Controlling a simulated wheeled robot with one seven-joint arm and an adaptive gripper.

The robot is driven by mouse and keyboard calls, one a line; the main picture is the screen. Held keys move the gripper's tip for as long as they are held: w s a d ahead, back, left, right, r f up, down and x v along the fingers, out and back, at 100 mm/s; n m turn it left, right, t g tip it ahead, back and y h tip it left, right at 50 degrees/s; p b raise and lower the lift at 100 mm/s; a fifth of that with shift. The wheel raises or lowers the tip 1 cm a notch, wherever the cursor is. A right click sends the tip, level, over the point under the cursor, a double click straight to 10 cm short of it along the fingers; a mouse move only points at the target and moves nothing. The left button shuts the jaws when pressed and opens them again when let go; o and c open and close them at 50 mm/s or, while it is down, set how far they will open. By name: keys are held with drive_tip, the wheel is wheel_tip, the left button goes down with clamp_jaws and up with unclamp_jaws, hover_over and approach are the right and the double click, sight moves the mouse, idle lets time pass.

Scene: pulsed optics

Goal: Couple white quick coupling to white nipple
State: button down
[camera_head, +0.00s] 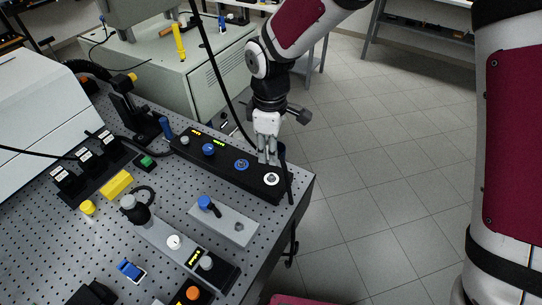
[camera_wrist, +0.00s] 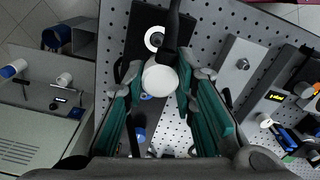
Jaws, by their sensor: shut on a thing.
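My gripper (camera_head: 266,152) is over the right end of a black panel block. In the wrist view, my gripper (camera_wrist: 161,80) is shut on the white quick coupling (camera_wrist: 160,79), whose round white end shows between the fingers. A black hose (camera_wrist: 172,25) runs from it; the hose (camera_head: 289,185) also hangs beside the gripper in the head view. The white nipple (camera_head: 271,179), a white ring with a dark centre, is on the block. The height gap cannot be told.
A grey plate with a blue-topped part (camera_head: 205,202) lies nearby. The perforated table (camera_head: 305,182) ends just right of the block; open floor lies beyond.

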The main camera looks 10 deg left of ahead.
drive_tip(key=shift+w+d, duration=0.2)
drive_tip(key=b, duration=0.2)
hover_over(272, 179)
drive_tip(key=shift+f, duration=2.75)
drive_tip(key=shift+f+b, duration=0.3)
drive_tip(key=shift+f, duration=0.5)
drive_tip(key=shift+f, duration=0.35)
drive_tip(key=shift+f+b, duration=0.3)
drive_tip(key=shift+f, duration=0.05)
drive_tip(key=c, duration=1.2)
unclamp_jaws()
drive_tip(key=shift+c, duration=0.2)
